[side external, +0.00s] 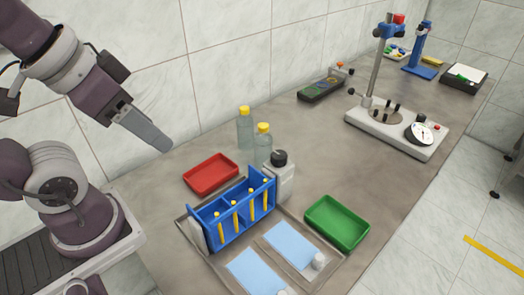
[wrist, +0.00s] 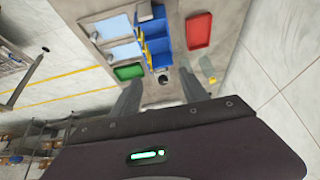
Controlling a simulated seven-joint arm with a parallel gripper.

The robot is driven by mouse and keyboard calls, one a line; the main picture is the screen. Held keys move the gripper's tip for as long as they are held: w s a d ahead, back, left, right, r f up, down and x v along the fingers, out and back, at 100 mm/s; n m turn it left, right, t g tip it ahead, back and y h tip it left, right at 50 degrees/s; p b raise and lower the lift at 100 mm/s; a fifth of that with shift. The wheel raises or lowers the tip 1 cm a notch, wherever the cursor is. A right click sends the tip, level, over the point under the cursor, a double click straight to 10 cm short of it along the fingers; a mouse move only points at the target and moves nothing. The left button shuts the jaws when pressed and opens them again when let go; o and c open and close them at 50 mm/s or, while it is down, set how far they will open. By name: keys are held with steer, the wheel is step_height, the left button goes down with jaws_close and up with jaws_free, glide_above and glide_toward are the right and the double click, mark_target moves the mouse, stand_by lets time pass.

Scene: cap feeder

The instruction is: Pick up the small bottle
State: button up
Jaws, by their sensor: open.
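A small white bottle (side external: 318,262) stands on the grey tray beside a light blue sheet in the side view. A second small white piece is partly cut off at the bottom edge. Larger bottles stand behind the rack: two clear ones with yellow caps (side external: 245,128) (side external: 263,143) and a white one with a black cap (side external: 282,182). The black cap also shows in the wrist view (wrist: 162,79). My gripper (side external: 166,147) is in the air, up and left of the red tray, apart from every bottle. In the wrist view its fingers (wrist: 160,78) are apart and empty.
A blue rack (side external: 235,215) holds several yellow-topped tubes on the grey tray (side external: 187,240). A red tray (side external: 210,174) and a green tray (side external: 337,222) lie either side. A stand with a dial (side external: 390,128) is further back. The bench middle is clear.

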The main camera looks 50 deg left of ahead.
steer(key=o, duration=0.4)
steer(key=m+g, duration=0.5)
steer(key=m, duration=1.1)
glide_above(263, 138)
steer(key=a, duration=0.2)
steer(key=f, duration=1.7)
steer(key=shift+s+d, duration=0.15)
steer(key=shift+s, duration=0.05)
steer(key=f, duration=0.2)
steer(key=w+a+f+m, duration=0.1)
steer(key=shift+f+g, duration=0.15)
steer(key=shift+g, duration=0.15)
steer(key=f, duration=0.4)
steer(key=d+f, duration=0.1)
steer(key=f, duration=0.1)
steer(key=shift+w+f, duration=0.3)
steer(key=shift+w, duration=0.1)
steer(key=shift+c, duration=0.2)
